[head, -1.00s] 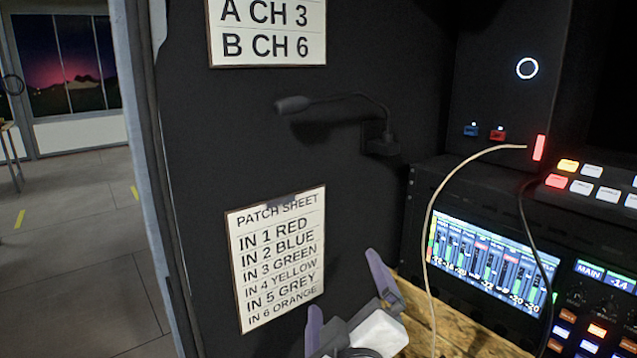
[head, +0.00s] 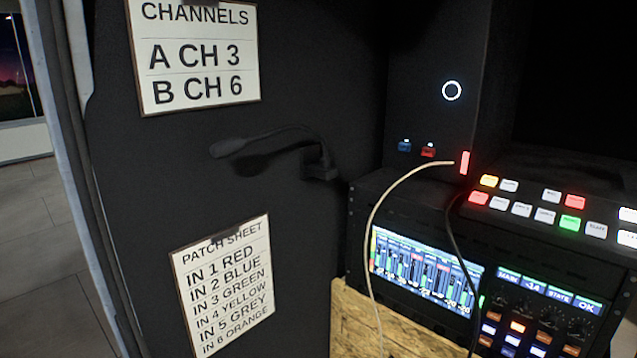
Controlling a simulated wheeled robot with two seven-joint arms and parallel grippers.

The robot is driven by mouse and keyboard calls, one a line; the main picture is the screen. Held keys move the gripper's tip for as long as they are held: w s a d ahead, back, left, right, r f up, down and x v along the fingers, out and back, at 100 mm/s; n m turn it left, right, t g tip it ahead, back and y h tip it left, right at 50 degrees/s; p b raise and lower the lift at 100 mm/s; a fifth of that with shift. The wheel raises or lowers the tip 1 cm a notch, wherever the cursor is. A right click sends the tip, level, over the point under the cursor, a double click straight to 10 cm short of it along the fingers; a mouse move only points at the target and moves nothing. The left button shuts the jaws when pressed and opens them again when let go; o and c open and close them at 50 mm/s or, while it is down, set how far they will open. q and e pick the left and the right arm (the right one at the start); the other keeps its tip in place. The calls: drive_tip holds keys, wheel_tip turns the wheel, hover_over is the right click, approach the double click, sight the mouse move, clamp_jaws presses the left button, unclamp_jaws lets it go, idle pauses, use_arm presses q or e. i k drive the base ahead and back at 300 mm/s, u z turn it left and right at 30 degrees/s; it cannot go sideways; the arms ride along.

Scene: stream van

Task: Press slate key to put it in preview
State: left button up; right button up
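The switcher key panel (head: 548,243) sits on top of the rack at the right of the head view, with lit keys in rows. Its front row has a red key (head: 478,199), several white keys, and a green key (head: 571,222). A white key (head: 596,229) lies just right of the green one. The key labels are too small to read surely, so I cannot tell which key is the slate key. Neither of my grippers is in view.
A fader screen (head: 424,270) is below the panel, with knobs and lit buttons to its right. A pale cable (head: 376,225) and a dark cable (head: 455,240) hang in front. A gooseneck microphone (head: 265,138) sticks out from the wall. A wooden surface (head: 395,325) lies below.

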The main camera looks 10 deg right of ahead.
sight(593, 229)
drive_tip(key=z, duration=0.4)
drive_tip(key=k, duration=0.5)
drive_tip(key=z, duration=0.8)
